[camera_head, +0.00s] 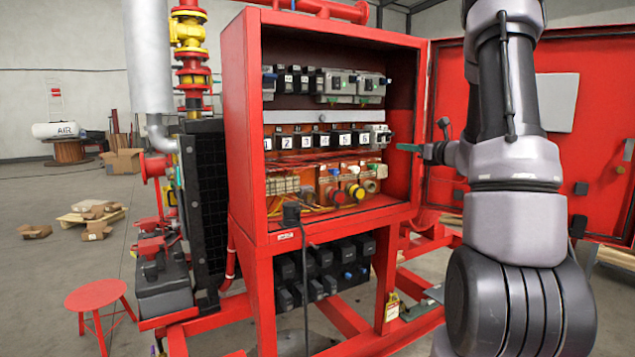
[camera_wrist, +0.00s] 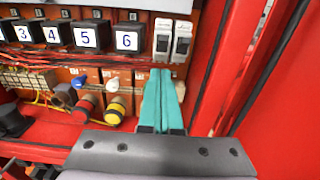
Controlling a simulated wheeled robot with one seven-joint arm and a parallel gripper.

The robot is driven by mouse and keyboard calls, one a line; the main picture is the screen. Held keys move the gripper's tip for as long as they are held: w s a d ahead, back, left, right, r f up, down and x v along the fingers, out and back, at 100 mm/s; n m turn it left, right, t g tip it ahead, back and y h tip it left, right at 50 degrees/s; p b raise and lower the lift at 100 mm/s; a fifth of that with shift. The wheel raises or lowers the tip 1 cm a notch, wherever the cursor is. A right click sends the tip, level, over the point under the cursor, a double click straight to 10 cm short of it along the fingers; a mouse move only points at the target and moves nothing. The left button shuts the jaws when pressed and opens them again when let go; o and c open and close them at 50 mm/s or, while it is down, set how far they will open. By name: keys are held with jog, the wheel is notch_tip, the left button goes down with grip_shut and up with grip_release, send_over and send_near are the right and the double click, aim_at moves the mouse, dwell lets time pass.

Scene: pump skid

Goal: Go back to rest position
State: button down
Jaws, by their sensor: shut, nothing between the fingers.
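My gripper (camera_head: 409,147) shows in the head view at the right side of the red cabinet's opening, with its teal fingers pointing left. In the wrist view my gripper (camera_wrist: 163,82) has its teal fingers together with nothing between them. The fingertips overlap the area just below two white breaker modules (camera_wrist: 172,40); I cannot tell whether they touch anything. My arm stands upright in front of the open door at the right of the head view.
The open red cabinet (camera_head: 249,130) holds numbered relays (camera_wrist: 88,36) and red and yellow connectors (camera_wrist: 116,110). Its open door (camera_head: 600,110) stands behind my arm. A cable hangs from a dark plug (camera_head: 291,212). A red stool (camera_head: 95,294) stands on the open floor at left.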

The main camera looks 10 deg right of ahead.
jog(key=s+a+r+n+g+y, duration=0.2)
jog(key=s+a+n+g, duration=0.3)
jog(key=s+a+n, duration=0.5)
jog(key=s+a+r+n+g+y, duration=0.2)
jog(key=s+a+n+g, duration=0.4)
jog(key=a, duration=0.6)
jog(key=s+d+n+t+h, duration=0.1)
jog(key=s+d+n+h, duration=0.1)
jog(key=s+n+h, duration=0.6)
jog(key=s+n, duration=0.4)
jog(key=s, duration=0.5)
jog(key=shift+s+d+f, duration=0.25)
jog(key=shift+d+f, duration=0.05)
jog(key=shift+d, duration=0.05)
